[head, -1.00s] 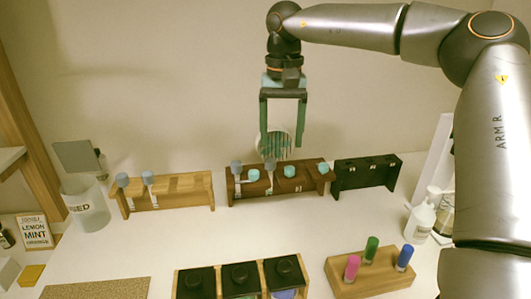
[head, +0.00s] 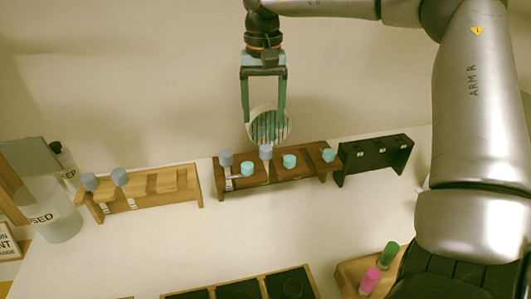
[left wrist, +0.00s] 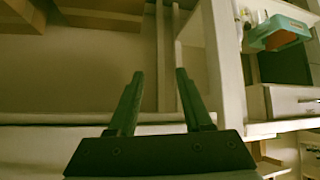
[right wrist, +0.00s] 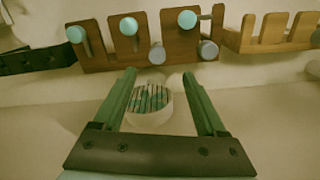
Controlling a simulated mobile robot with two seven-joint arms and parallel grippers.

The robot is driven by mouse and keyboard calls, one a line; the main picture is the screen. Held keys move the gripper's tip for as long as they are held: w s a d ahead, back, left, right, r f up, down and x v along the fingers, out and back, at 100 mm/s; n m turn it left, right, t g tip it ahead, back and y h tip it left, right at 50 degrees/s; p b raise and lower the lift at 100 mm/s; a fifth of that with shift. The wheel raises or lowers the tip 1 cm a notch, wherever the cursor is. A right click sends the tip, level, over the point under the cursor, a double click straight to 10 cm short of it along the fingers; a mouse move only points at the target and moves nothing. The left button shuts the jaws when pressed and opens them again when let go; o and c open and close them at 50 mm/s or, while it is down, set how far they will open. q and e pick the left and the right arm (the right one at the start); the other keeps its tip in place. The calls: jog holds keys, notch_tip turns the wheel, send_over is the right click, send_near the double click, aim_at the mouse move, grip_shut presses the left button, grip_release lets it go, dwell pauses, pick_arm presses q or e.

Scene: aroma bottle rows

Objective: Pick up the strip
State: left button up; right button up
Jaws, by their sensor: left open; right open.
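A pale round cup (head: 286,132) holding several thin green-and-white strips (head: 268,127) stands behind the dark brown rack. The cup (right wrist: 148,118) and its strips (right wrist: 150,97) also show in the right wrist view, between the lines of my fingers. My right gripper (head: 264,112) is open and empty, pointing down at the cup. In the right wrist view its fingertips (right wrist: 159,72) flank the strips; I cannot tell how far above them they are. My left gripper (left wrist: 155,72) is open and empty, seen only in the left wrist view, away from the strips.
The dark brown rack (head: 290,170) with blue- and grey-capped bottles is close to the cup. A light wooden rack (head: 160,192) and a black rack (head: 375,158) flank it. A glass jar (head: 50,215) stands at left. The table's middle is clear.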

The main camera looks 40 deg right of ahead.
aim_at(266, 147)
notch_tip(266, 147, down, 3)
jog(key=shift+r, duration=0.1)
jog(key=f, duration=0.5)
jog(key=shift+s+d+p, duration=0.1)
jog(key=shift+d+p, duration=0.1)
jog(key=shift+p, duration=0.15)
jog(key=c, duration=1.1)
jog(key=shift+c, duration=0.2)
jog(key=shift+r, duration=0.1)
notch_tip(266, 147, up, 18)
jog(key=p, duration=0.1)
